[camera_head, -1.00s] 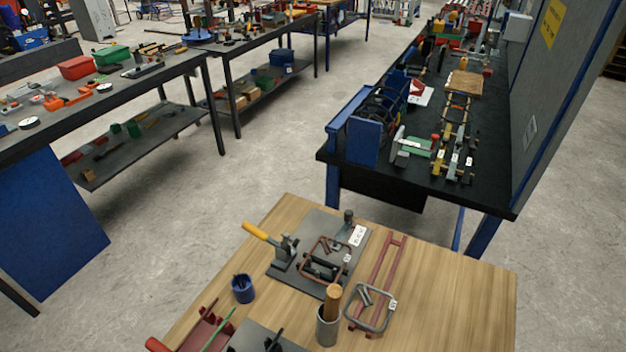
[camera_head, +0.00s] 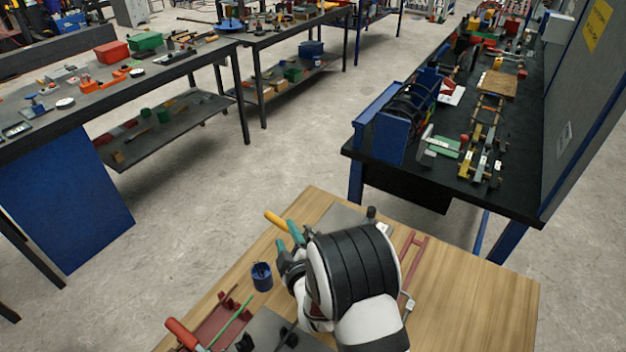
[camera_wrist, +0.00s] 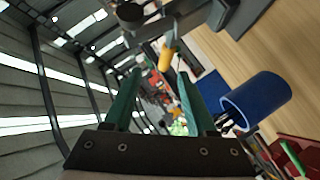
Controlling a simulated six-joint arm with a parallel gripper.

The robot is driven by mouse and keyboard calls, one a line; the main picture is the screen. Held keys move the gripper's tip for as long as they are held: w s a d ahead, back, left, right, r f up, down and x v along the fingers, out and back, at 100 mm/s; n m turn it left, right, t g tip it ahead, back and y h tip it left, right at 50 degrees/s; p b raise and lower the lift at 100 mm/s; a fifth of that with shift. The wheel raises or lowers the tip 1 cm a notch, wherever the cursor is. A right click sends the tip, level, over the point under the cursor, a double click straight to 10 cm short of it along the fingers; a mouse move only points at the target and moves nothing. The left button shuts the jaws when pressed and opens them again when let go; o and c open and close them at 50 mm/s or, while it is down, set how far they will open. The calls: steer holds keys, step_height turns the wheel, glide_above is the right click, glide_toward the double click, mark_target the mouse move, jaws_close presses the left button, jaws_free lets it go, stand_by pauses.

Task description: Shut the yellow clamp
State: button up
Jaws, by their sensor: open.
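The yellow clamp's handle (camera_head: 276,219) sticks out to the left over the wooden table, just past my fingertips in the head view. Its metal body and the plate's middle are hidden behind my arm. In the wrist view the yellow handle (camera_wrist: 168,57) appears beyond the fingers, near the right fingertip. My gripper (camera_head: 288,230) has two teal fingers, apart and with nothing between them. It also shows in the wrist view (camera_wrist: 160,80), open. I cannot tell whether a finger touches the handle.
A dark blue cup (camera_head: 262,277) with thin items stands close to my gripper, and it looms at the right of the wrist view (camera_wrist: 262,100). A red tray (camera_head: 217,315) lies at the front left. The wooden table's right side (camera_head: 480,300) is clear.

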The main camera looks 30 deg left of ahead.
steer(key=shift+s+a+f, duration=0.15)
steer(key=shift+a+f, duration=0.25)
steer(key=shift+f, duration=0.4)
steer(key=x, duration=1.1)
steer(key=shift+w+a+r, duration=0.2)
steer(key=shift+w, duration=0.05)
steer(key=shift+c, duration=0.2)
jaws_close()
